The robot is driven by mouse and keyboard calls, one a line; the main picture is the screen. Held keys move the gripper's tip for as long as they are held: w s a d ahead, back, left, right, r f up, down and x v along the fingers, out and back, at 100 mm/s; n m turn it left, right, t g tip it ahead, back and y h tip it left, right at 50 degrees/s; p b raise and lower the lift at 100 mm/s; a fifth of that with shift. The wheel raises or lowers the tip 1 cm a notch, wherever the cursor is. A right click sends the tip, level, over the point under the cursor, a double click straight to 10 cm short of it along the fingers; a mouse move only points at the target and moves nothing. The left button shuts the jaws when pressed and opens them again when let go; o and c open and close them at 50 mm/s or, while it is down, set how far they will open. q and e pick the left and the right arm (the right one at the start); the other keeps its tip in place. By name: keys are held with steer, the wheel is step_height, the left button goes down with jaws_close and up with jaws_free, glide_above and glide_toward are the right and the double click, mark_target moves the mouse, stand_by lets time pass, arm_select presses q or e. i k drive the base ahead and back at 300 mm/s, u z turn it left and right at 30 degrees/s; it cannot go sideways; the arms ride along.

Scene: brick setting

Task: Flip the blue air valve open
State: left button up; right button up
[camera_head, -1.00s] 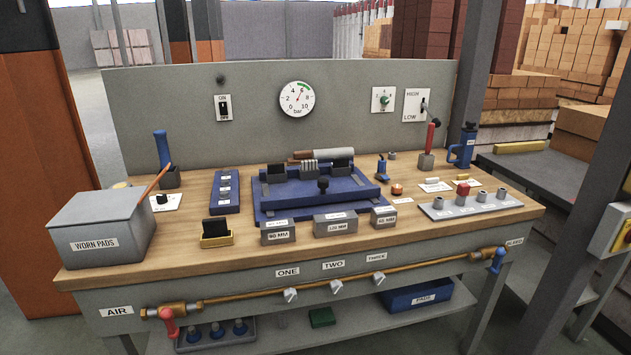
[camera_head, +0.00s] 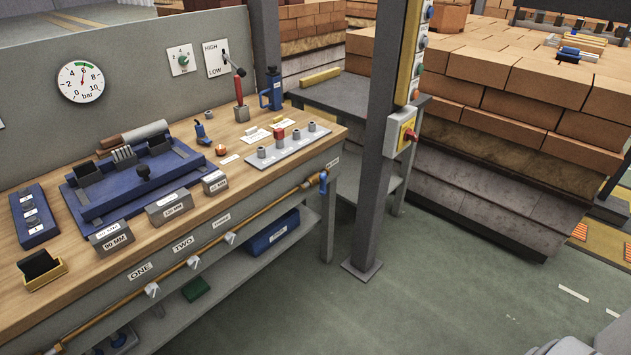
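The blue valve handle (camera_head: 323,182) is at the right end of the brass pipe (camera_head: 262,211) along the bench's front edge. It hangs roughly upright, beside a small label on the bench corner that is too small to read now. The pipe's left end, with the AIR label and red handle seen earlier, is outside the current view. Neither of my grippers is in view, and nothing touches the blue handle.
The wooden bench (camera_head: 95,245) carries a blue fixture, marked blocks and a socket plate (camera_head: 290,144). Open floor (camera_head: 450,260) lies in front. Brick stacks (camera_head: 530,90) stand behind.

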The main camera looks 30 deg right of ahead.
mark_target(322, 176)
steer(key=u, duration=0.05)
steer(key=k, duration=0.65)
steer(key=z, duration=0.4)
steer(key=i, duration=1.65)
steer(key=u, duration=0.4)
